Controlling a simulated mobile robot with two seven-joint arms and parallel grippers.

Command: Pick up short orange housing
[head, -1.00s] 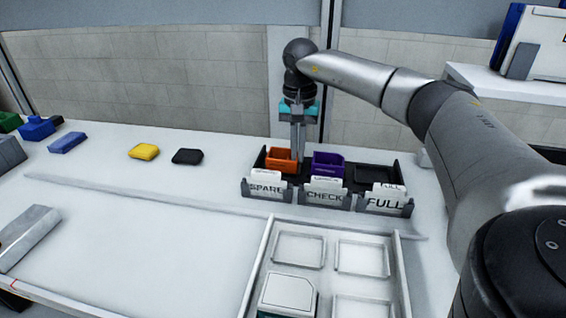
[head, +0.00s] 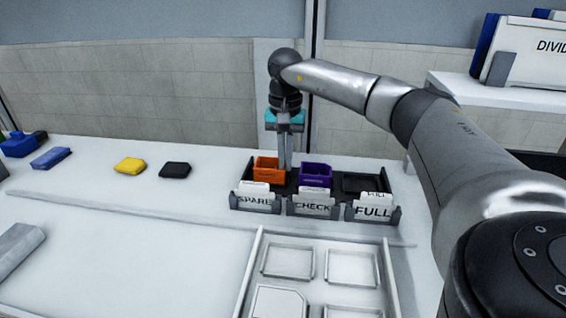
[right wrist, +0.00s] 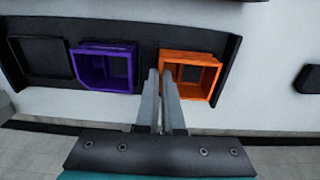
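The short orange housing (head: 268,169), an open-topped box, is in the left end of the dark rack, at the compartment labelled SPARE. In the right wrist view the orange housing (right wrist: 195,72) is right of the fingers. My right gripper (head: 286,165) points down at the housing's side nearest the purple housing. Its fingers (right wrist: 160,75) are close together on that side wall, one on either side, with a narrow gap between them. Whether the housing is clear of the rack floor is hard to tell. My left gripper is not in view.
A purple housing (head: 316,172) stands close by in the CHECK compartment; the FULL compartment (head: 364,184) is empty. A pale tray (head: 246,285) lies in front. Yellow (head: 130,165) and black (head: 175,170) pieces lie left on the table. A shelf (head: 460,88) is at the right.

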